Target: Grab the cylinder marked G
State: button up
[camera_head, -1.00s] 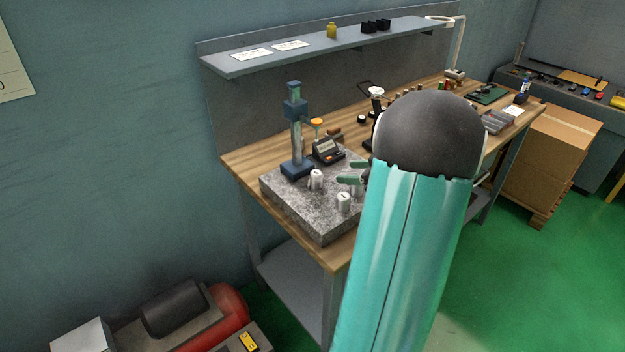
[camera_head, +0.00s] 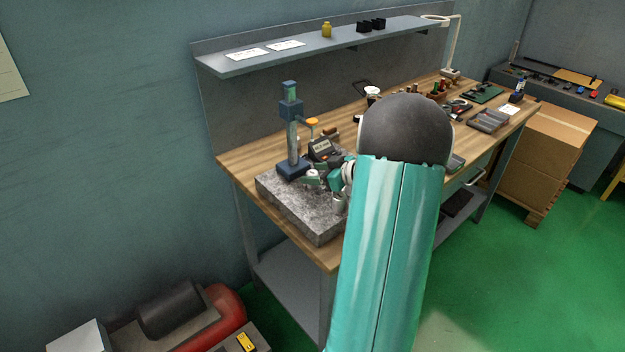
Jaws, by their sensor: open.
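A small pale cylinder (camera_head: 313,174) stands on the grey granite block, beside the blue stand. My gripper (camera_head: 310,176) is open at this cylinder, with its green fingers beside it and partly hiding it. I cannot tell whether the fingers touch it. A second pale cylinder (camera_head: 338,204) stands nearer the front of the block, below my gripper and partly hidden. The mark on either cylinder cannot be read, so I cannot tell which is G. My teal arm hides the right part of the block.
The granite block (camera_head: 285,207) lies on the wooden bench (camera_head: 234,159). A blue stand (camera_head: 292,135) rises close behind the gripper, with a dark digital readout (camera_head: 322,149) beside it. A grey shelf (camera_head: 345,43) runs above. Trays (camera_head: 488,120) and small parts lie farther right.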

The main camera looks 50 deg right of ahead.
jog(key=c, duration=1.1)
jog(key=shift+r, duration=0.1)
